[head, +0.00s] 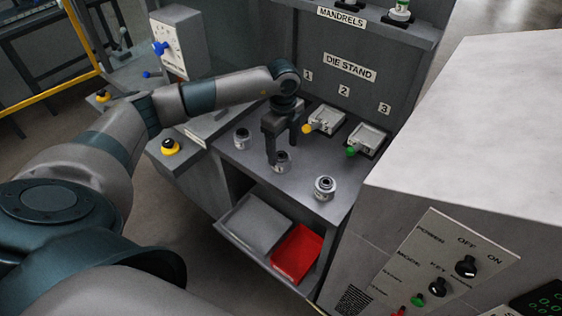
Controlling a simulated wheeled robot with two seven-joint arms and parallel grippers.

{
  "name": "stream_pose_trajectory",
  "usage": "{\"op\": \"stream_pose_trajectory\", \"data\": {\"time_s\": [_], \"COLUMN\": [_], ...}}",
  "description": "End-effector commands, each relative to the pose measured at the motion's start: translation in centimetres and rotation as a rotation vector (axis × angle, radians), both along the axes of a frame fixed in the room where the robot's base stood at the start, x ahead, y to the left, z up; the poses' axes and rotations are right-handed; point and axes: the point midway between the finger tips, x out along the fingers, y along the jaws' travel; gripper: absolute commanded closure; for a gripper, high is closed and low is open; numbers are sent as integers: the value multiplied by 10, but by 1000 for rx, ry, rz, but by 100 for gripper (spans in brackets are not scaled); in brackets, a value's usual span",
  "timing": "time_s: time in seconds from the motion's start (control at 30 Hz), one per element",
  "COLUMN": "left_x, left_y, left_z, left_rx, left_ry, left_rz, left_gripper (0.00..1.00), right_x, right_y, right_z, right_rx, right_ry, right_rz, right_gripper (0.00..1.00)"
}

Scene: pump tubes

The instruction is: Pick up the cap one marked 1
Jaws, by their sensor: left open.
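Three small round caps with dark tops and pale bodies stand on the grey bench: a left one (241,138), a middle one (281,162) and a right one (324,188). Marks on them are too small to read, so I cannot tell which is marked 1. My left gripper (282,151) points down over the middle cap with its two dark fingers open. The fingertips are close to that cap and partly cover it. I cannot tell whether they touch it. My right gripper is out of view.
A grey tray (255,226) and a red tray (297,251) lie below the bench front. A large control box (440,215) stands at right.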

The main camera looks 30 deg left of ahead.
Motion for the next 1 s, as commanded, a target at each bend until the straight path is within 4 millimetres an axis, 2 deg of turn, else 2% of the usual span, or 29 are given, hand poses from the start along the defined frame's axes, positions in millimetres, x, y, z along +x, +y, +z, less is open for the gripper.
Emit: {"op": "stream_pose_trajectory", "data": {"time_s": [0.27, 0.4, 0.5, 0.97, 1.0], "left_x": [-6, -6, -6, -5, -5], "left_y": [4, 3, 3, 3, 3], "left_z": [-23, -40, -46, -47, -47], "left_rx": [2, -1, 0, 0, 0], "left_ry": [5, 4, 3, 1, 1], "left_rz": [1, 0, -1, 0, 0], "left_gripper": [31, 31, 31, 31, 38], "right_x": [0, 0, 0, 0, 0], "right_y": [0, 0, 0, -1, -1], "right_z": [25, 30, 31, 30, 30], "right_rx": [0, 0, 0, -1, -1], "right_ry": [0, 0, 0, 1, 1], "right_rz": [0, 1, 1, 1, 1], "right_gripper": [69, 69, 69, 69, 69]}}
